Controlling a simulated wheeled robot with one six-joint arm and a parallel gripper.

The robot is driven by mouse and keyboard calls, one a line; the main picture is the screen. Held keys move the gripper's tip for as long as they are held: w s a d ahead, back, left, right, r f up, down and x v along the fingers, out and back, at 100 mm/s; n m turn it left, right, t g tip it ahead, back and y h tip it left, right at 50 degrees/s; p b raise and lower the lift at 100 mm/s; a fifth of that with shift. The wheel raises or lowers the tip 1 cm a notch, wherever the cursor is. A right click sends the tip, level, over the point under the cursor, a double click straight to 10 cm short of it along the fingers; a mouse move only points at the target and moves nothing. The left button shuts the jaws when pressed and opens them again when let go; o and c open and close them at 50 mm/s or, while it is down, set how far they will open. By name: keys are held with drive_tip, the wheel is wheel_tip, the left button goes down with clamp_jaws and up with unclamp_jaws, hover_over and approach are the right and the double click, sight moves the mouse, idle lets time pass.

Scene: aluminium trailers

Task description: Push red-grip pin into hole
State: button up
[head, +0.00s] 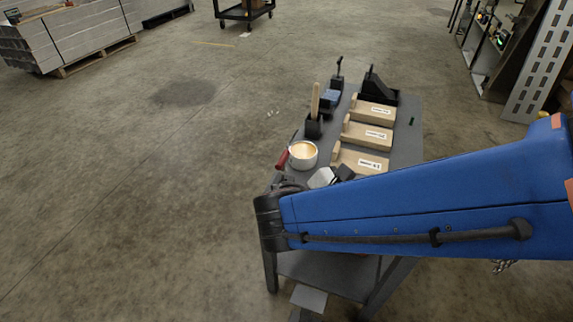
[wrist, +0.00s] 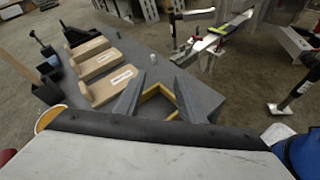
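My gripper (wrist: 158,88) is in the wrist view, its two dark fingers apart over the grey bench, with no pin visible between them. A yellow-edged shape shows between and behind the fingers; I cannot tell whether it is part of them. A red patch also shows at the wrist view's lower left edge. I cannot make out the hole.
Metal bars and stands (wrist: 232,28) are beyond the bench in the wrist view. Stacked panels (head: 75,40) stand far left; the floor between is clear.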

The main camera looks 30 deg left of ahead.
drive_tip(key=s+a+n+t+y, duration=0.45)
drive_tip(key=s+a, duration=0.25)
drive_tip(key=a, duration=0.5)
drive_tip(key=n+t+y, duration=0.2)
drive_tip(key=n+y, duration=0.2)
drive_tip(key=n, duration=0.2)
approach(283, 162)
drive_tip(key=shift+g, duration=0.25)
drive_tip(key=w, duration=0.2)
drive_tip(key=w+a, duration=0.1)
drive_tip(key=w, duration=0.3)
drive_tip(key=shift+w+a+f, duration=0.1)
drive_tip(key=shift+a+f, duration=0.15)
drive_tip(key=shift+f, duration=0.15)
drive_tip(key=shift+w+a+f, duration=0.1)
drive_tip(key=shift+w, duration=1.2)
drive_tip(key=shift+w+a+f, duration=0.1)
drive_tip(key=shift+w, duration=1.2)
clamp_jaws()
